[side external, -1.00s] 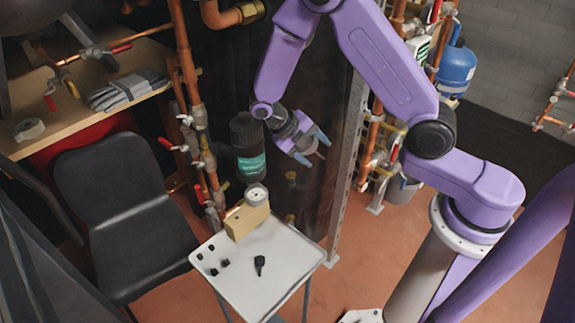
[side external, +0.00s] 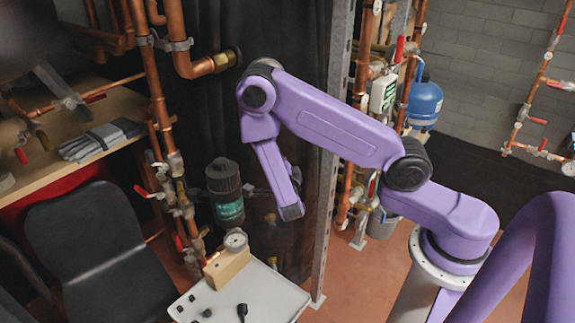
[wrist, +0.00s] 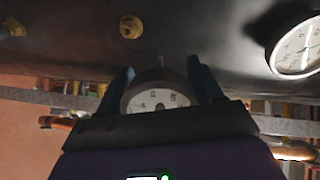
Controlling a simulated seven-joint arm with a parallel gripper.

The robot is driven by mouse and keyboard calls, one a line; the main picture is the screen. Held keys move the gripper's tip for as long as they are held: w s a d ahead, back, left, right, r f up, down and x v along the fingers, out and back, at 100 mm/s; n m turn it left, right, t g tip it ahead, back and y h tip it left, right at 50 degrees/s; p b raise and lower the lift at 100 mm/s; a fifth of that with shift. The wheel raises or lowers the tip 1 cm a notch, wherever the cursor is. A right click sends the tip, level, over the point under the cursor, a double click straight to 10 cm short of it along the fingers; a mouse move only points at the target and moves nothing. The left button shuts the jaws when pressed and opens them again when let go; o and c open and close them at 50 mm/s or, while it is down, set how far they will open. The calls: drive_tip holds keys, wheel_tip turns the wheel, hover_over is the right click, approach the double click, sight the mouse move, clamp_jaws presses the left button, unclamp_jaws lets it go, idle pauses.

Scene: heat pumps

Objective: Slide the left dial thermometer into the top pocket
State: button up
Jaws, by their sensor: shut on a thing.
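In the wrist view, my gripper (wrist: 161,78) is shut on a dial thermometer (wrist: 158,98), with one blue finger on each side. Its white face is partly hidden by the gripper body. A brass fitting with a round opening (wrist: 131,27) shows on the dark surface ahead, apart from the held thermometer. Another brass fitting (wrist: 15,27) is at the upper left. I cannot tell which is the top pocket. In the side view, my forearm hides the gripper and held thermometer. A second dial thermometer (side external: 235,241) is at the wooden block (side external: 227,269).
The block stands on a small white table (side external: 270,294) with several small black parts. A black pump-like canister (side external: 225,190) and copper pipes (side external: 160,110) stand left of my arm. A metal upright (side external: 331,150) is close behind it. Another white dial (wrist: 297,47) shows at the wrist view's upper right.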

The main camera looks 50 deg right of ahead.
drive_tip(key=w+d+f+t, duration=0.2)
drive_tip(key=w+f, duration=0.1)
drive_tip(key=f, duration=0.4)
drive_tip(key=shift+w+n, duration=0.35)
drive_tip(key=shift+n, duration=0.05)
idle(0.4)
drive_tip(key=shift+x, duration=2.75)
idle(2.4)
drive_tip(key=shift+w+d, duration=0.3)
drive_tip(key=shift+w, duration=0.1)
